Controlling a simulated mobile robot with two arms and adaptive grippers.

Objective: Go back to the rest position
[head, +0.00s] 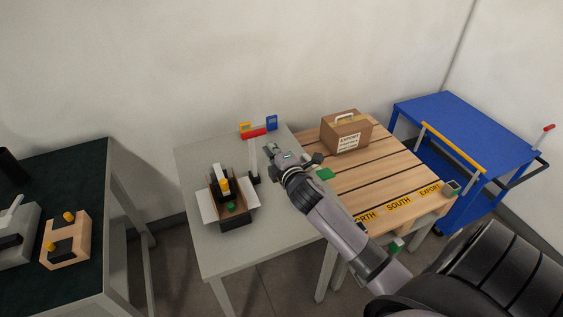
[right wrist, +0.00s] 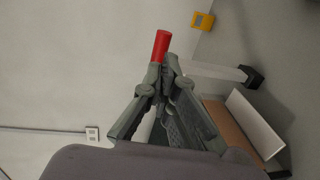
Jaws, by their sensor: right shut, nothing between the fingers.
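My right gripper (head: 270,150) is over the grey table (head: 195,160), its arm coming in from the lower right. In the right wrist view the fingertips (right wrist: 165,72) are together and empty. A red bar (right wrist: 161,46) shows just beyond the tips there; whether they touch it I cannot tell. In the head view the red bar (head: 253,133) sits between a yellow block (head: 245,127) and a blue block (head: 272,122) at the table's back. My left gripper is not in view.
An open box (head: 236,219) with black and yellow items stands on the grey table. A brown case (head: 346,132) sits on the slatted wooden table (head: 390,165). A blue cart (head: 460,120) stands at right, a dark bench (head: 85,175) at left. The grey table's front is clear.

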